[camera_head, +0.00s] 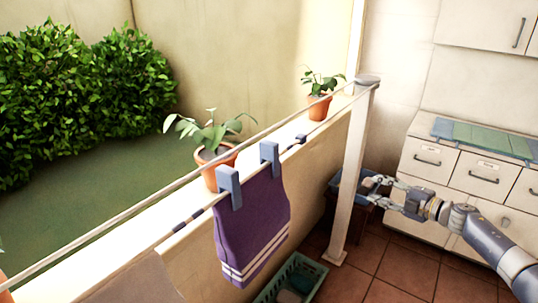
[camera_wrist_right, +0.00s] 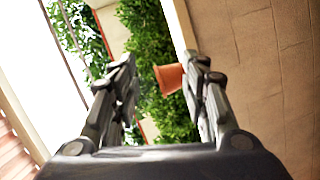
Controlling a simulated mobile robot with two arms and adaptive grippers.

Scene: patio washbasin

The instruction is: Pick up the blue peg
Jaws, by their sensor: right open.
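Two blue-grey pegs, a nearer one (camera_head: 229,187) and a farther one (camera_head: 269,159), clip a purple towel (camera_head: 252,230) with white stripes to the clothesline in the head view. Smaller dark blue pieces sit along the line, one left of the towel (camera_head: 187,221) and one to its right (camera_head: 295,142). My right gripper (camera_head: 370,190) is open, well to the right of the towel, past the white post. It also shows in the right wrist view (camera_wrist_right: 160,65), with nothing between its fingers. No peg is clear in the wrist view. My left gripper is not in view.
A white post (camera_head: 353,170) stands between the towel and my right arm. A blue container (camera_head: 372,184) is close behind my right gripper. A green basket (camera_head: 300,270) stands on the tiled floor. Potted plants (camera_head: 216,165) line the ledge. White drawers (camera_head: 430,160) are at right.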

